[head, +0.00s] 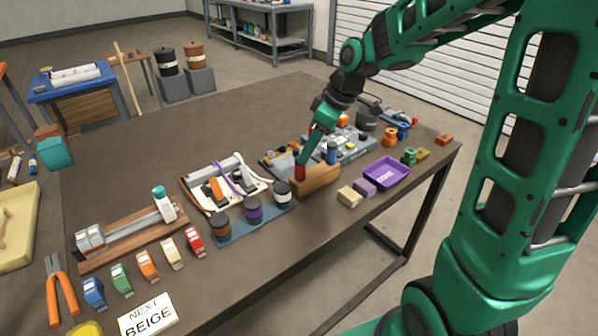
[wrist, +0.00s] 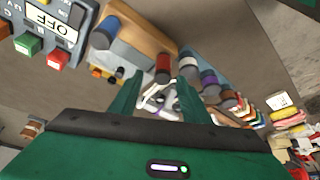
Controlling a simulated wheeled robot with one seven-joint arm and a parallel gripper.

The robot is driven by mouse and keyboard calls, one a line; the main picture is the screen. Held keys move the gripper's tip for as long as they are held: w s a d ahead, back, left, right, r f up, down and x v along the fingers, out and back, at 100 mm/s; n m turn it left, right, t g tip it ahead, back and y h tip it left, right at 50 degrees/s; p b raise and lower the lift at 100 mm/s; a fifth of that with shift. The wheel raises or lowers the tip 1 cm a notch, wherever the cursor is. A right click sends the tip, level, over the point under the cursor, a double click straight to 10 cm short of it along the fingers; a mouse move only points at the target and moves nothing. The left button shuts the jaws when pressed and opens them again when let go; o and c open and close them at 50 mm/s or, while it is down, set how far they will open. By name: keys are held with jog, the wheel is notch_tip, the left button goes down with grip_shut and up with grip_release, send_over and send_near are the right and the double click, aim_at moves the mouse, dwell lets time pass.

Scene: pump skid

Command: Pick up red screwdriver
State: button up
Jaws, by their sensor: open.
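The red screwdriver (head: 300,172) shows as an upright red handle at the left end of a wooden rack (head: 320,183); its shaft is hidden. My gripper (head: 309,150) is above and close to the handle in the head view, where its fingers are hard to make out. In the wrist view my gripper (wrist: 158,82) is open, with its two green fingers apart. The red screwdriver handle (wrist: 163,68) shows in the gap near the fingertips there. I cannot tell whether either finger touches it. The wooden rack (wrist: 150,32) shows beyond it.
A blue handle (head: 332,152) stands in the same rack. A grey control panel (head: 357,147) lies behind it. A purple tray (head: 386,172) and small blocks (head: 349,197) lie to the right.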

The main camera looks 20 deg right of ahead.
aim_at(300, 176)
jog(key=shift+a+x, duration=0.2)
jog(key=shift+x, duration=1.25)
jog(key=shift+a+x, duration=0.15)
jog(key=shift+x, duration=1.3)
jog(key=shift+r, duration=0.15)
grip_shut()
jog(key=shift+r, duration=0.1)
